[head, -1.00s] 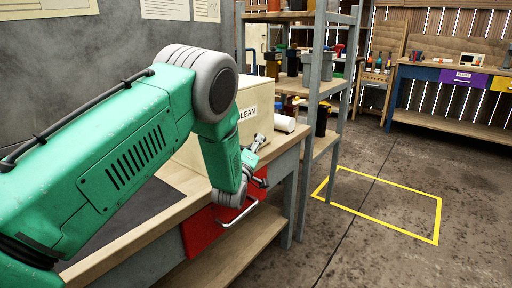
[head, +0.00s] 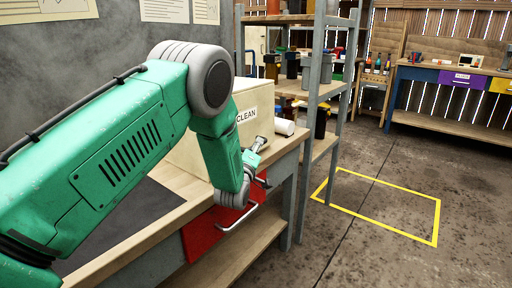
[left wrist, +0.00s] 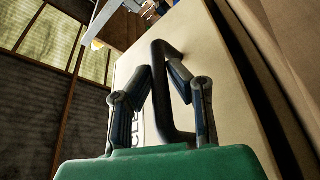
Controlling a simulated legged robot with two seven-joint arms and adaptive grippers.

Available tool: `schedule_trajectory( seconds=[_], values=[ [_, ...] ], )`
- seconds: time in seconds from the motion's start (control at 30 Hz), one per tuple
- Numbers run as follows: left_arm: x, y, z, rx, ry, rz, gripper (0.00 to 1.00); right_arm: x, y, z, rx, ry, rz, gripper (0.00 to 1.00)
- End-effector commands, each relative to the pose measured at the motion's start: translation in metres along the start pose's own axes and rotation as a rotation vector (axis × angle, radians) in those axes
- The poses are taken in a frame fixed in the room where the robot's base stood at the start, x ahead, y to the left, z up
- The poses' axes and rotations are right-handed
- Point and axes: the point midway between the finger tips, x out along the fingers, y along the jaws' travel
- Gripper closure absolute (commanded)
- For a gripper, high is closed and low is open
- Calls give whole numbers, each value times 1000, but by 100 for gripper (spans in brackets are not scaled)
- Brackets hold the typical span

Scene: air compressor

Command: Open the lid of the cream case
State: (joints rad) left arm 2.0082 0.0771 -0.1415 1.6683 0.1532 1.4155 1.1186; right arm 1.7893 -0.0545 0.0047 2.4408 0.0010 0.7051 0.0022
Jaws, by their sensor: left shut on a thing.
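The cream case (head: 255,98) stands on the workbench in the head view, partly hidden behind my left arm. Its front carries a white label (head: 247,115) reading CLEAN. In the left wrist view its cream face (left wrist: 212,75) fills the middle, with a dark loop handle (left wrist: 183,133) standing out from it. My left gripper (head: 262,142) is at the case's front in the head view. In the left wrist view its two fingers (left wrist: 160,72) are on either side of one bar of the handle, shut on it. I see no open gap at the lid. My right gripper is not in view.
The wooden workbench (head: 165,222) has a red drawer (head: 203,232) with a metal handle below the case. A white roll (head: 284,127) lies beside the case. A metal shelf rack (head: 312,120) stands close on the right. The floor beyond is clear, with a yellow outline.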

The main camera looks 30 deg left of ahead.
Motion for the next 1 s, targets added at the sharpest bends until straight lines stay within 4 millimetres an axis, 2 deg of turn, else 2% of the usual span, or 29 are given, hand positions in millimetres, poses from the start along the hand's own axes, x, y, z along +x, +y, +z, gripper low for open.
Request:
schedule_trajectory(
  seconds=[0.27,0.57,0.77,1.0],
  values=[
    [5,58,-11,-133,2,-46,100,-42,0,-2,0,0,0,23],
    [17,145,-41,-393,5,-150,100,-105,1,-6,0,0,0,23],
    [30,195,-73,-571,6,-223,100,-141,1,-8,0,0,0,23],
    [50,246,-122,-782,7,-310,100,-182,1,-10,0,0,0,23]
  ],
)
